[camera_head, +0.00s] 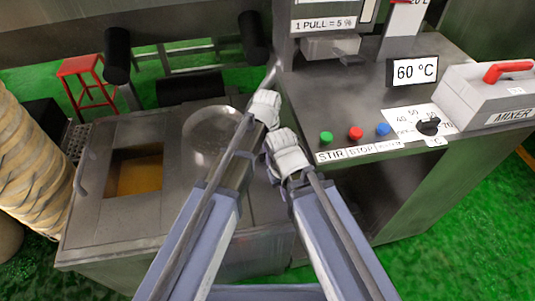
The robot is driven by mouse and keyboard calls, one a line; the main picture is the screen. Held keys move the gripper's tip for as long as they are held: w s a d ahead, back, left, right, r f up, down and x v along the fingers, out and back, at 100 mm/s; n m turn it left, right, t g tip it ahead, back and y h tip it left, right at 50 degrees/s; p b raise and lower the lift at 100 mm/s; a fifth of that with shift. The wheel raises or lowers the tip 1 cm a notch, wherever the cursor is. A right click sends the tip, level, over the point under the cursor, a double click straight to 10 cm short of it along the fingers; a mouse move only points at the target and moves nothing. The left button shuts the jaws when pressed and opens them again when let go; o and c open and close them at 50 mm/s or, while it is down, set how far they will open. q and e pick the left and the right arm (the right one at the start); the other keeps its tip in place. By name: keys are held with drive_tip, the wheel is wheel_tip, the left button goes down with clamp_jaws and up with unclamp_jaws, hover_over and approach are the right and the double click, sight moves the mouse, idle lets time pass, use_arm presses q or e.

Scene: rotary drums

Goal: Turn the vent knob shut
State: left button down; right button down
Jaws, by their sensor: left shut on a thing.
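My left gripper (264,108) is white and reaches to the gap between the steel drum unit (130,235) and the control cabinet (375,85). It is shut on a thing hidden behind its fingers. A slim grey metal part (270,77) shows just beyond its tips. My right gripper (285,152) is close beside it, lower and to the right, by the cabinet's front left edge; its jaw opening is unclear. No vent knob can be clearly made out. A black knob (429,125) on a white temperature dial stands on the cabinet top, apart from both grippers.
Green, red and blue buttons (355,133) line the cabinet front. A 60 °C display (413,71) and a grey mixer box with a red lever (507,72) stand behind. A red stool (88,80) is at upper left.

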use_arm(q)
drive_tip(key=shift+m, duration=0.6)
drive_tip(key=c, duration=0.6)
unclamp_jaws()
drive_tip(key=shift+c, duration=0.2)
drive_tip(key=shift+r, duration=0.15)
use_arm(e)
drive_tip(key=shift+r, duration=0.1)
use_arm(q)
wheel_tip(320, 180, up, 8)
drive_tip(key=p, duration=0.8)
drive_tip(key=shift+f, duration=0.2)
use_arm(e)
wheel_tip(320, 180, up, 8)
drive_tip(key=shift+f, duration=0.2)
